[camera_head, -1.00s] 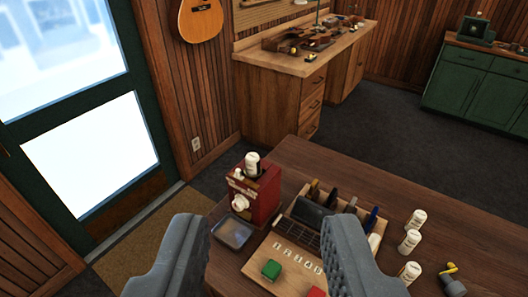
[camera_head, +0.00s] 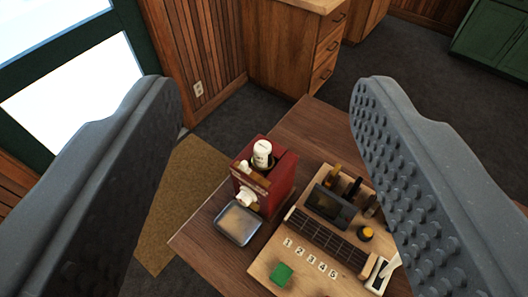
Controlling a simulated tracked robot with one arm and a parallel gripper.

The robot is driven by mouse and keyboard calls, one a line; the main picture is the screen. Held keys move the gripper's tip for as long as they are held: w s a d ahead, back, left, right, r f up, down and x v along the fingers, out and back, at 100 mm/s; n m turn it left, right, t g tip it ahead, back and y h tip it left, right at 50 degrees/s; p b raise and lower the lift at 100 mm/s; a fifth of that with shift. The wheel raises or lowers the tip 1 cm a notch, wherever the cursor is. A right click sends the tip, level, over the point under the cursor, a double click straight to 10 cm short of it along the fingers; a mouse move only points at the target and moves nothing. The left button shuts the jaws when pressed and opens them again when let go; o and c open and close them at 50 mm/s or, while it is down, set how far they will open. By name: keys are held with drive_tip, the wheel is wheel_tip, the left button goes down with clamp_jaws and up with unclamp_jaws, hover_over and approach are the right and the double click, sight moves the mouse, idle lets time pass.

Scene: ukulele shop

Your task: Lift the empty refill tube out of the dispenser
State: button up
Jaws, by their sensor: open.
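The dispenser is a red box (camera_head: 281,183) near the far left corner of the table, with a white knob on its front and a small grey tray (camera_head: 238,223) before it. A white refill tube (camera_head: 262,152) stands upright in its top, with only its upper part showing. Whether the tube is empty cannot be seen. My gripper (camera_head: 268,105) is open, with its two grey textured fingers wide apart at left and right. The dispenser shows between the fingers, beyond them, and nothing is held.
A wooden board (camera_head: 262,268) beside the dispenser holds a small fretboard (camera_head: 325,238), numbered labels, a green block (camera_head: 281,274), a dark box and several upright tools. A wooden cabinet (camera_head: 290,45) stands behind the table. A glazed door (camera_head: 60,75) is at left.

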sight(262, 146)
drive_tip(key=w+d+f+g+h+p, duration=0.1)
drive_tip(key=w+d+f+p, duration=0.15)
drive_tip(key=w+f, duration=0.35)
drive_tip(key=w+d+f+g+p, duration=0.1)
drive_tip(key=w+d+f+p, duration=0.1)
drive_tip(key=w+f+p, duration=0.3)
drive_tip(key=w+a+f+n+g+y+p, duration=0.1)
drive_tip(key=w+a+f+y+p, duration=0.1)
drive_tip(key=f, duration=0.8)
drive_tip(key=w+a+f+n+y+p, duration=0.1)
drive_tip(key=w+f+p, duration=0.15)
drive_tip(key=f, duration=0.65)
drive_tip(key=x, duration=0.2)
drive_tip(key=p+x, duration=0.1)
drive_tip(key=x, duration=0.2)
drive_tip(key=f+x, duration=0.1)
drive_tip(key=x, duration=0.1)
drive_tip(key=shift+s+a, duration=0.1)
drive_tip(key=shift+a, duration=0.1)
drive_tip(key=shift+p+x, duration=1)
drive_tip(key=shift+x, duration=1.85)
